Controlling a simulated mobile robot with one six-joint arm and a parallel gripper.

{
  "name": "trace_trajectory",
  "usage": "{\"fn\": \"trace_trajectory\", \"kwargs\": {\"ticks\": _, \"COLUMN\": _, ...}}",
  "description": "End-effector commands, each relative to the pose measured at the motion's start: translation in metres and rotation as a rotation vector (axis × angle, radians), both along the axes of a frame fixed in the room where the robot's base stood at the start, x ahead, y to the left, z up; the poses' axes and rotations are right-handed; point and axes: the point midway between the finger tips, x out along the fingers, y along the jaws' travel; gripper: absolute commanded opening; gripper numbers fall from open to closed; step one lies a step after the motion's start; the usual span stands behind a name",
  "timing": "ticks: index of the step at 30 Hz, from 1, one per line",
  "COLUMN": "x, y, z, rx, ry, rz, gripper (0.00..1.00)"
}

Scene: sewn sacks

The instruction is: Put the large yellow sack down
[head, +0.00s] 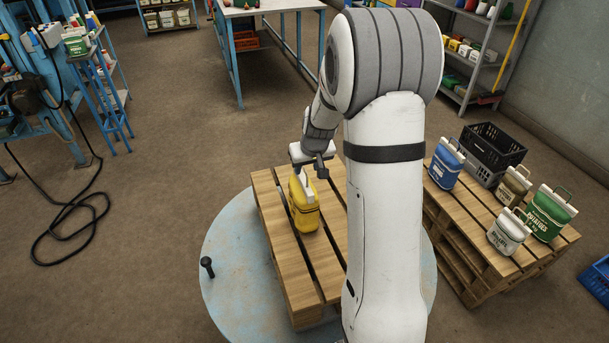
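The large yellow sack (304,207) is upright on, or just above, the wooden pallet (285,247) on the round blue turntable; I cannot tell whether its base touches the boards. My gripper (309,173) is directly over the sack, at its top edge. The fingers reach down to the top of the sack, but the handle and the grip are too small and partly hidden to make out. My arm covers the right part of this pallet.
A second pallet (490,237) on the right holds blue, brown, white and green sacks and a black crate (491,148). A dark upright peg (207,266) stands on the turntable (235,290). A black cable (75,211) lies on the floor at left. Bare boards flank the yellow sack.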

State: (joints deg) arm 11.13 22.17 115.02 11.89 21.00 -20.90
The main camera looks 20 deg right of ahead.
Motion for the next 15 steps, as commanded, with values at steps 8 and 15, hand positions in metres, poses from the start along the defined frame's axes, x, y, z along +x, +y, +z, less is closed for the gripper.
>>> {"fn": "trace_trajectory", "kwargs": {"ticks": 8, "x": -0.014, "y": 0.000, "z": 0.033, "rx": 0.000, "ry": -0.002, "rz": 0.000, "gripper": 0.40}}
{"fn": "trace_trajectory", "kwargs": {"ticks": 15, "x": -0.050, "y": 0.021, "z": 0.068, "rx": 0.006, "ry": 0.010, "rz": 0.012, "gripper": 0.40}}
